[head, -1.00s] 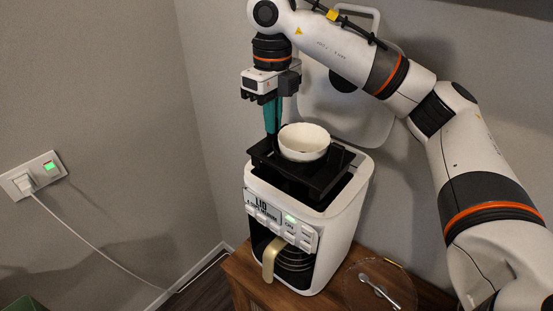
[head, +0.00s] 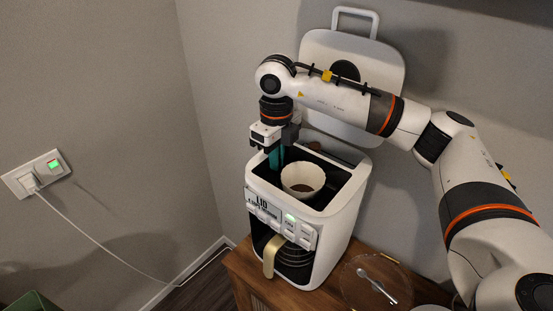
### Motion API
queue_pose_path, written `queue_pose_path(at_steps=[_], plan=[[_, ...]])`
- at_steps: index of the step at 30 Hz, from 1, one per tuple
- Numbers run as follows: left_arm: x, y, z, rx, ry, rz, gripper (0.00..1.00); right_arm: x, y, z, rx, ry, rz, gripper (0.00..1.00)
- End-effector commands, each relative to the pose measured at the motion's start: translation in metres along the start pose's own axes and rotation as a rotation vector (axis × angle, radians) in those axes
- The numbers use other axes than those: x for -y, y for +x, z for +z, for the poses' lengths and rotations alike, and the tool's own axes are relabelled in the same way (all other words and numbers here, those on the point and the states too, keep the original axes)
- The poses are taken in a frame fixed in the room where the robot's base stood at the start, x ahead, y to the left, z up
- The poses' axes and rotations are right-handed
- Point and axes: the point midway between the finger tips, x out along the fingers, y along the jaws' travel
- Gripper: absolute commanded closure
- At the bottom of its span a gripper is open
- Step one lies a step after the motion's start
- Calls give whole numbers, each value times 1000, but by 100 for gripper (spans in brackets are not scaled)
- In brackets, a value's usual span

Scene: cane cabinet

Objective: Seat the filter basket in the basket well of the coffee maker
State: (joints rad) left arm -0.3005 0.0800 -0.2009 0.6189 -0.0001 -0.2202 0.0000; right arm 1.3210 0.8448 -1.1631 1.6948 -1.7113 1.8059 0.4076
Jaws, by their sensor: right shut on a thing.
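The white coffee maker (head: 345,215) stands on a wooden cabinet with its lid (head: 390,75) raised against the wall. Its basket well (head: 345,190) is open at the top. The black filter basket (head: 322,158) is down inside the well, with a white cup-shaped paper filter (head: 303,178) in it. I cannot tell whether the basket rests fully on the well floor. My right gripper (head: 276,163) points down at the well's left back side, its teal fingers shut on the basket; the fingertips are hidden. My left gripper is not in view.
A carafe with a gold handle (head: 270,255) sits in the coffee maker's front. A clear round plate with a spoon (head: 377,286) lies on the cabinet at right. A white cord runs from the wall socket (head: 35,175) toward the floor.

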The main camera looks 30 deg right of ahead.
Motion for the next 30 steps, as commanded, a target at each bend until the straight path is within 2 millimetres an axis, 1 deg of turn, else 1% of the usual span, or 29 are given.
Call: queue_pose_path(at_steps=[1, 4, 10, 13, 14, 15, 17, 25, 27, 29, 30], plan=[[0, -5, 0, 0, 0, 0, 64, 0, 6, 1, 4, 0, -1, 100], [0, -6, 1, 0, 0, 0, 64, 0, 14, 0, 1, 0, 1, 100], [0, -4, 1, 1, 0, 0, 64, 0, 15, 0, -1, 0, 1, 100], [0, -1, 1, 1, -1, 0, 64, 0, 19, 0, -1, 0, 0, 100], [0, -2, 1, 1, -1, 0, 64, 0, 17, 0, 0, 0, 0, 86], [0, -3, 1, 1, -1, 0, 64, 0, 17, 0, 0, 0, 0, 80], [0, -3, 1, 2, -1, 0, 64, 0, 17, 0, 0, 0, 0, 70], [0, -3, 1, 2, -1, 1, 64, 0, 16, 0, 0, 0, 0, 69], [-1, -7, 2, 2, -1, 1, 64, 0, 13, 0, -1, 0, 0, 69], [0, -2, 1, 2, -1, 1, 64, 0, 10, -1, -3, 0, 1, 69], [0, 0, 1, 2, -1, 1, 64, 0, 5, -1, -5, 0, 0, 69]])
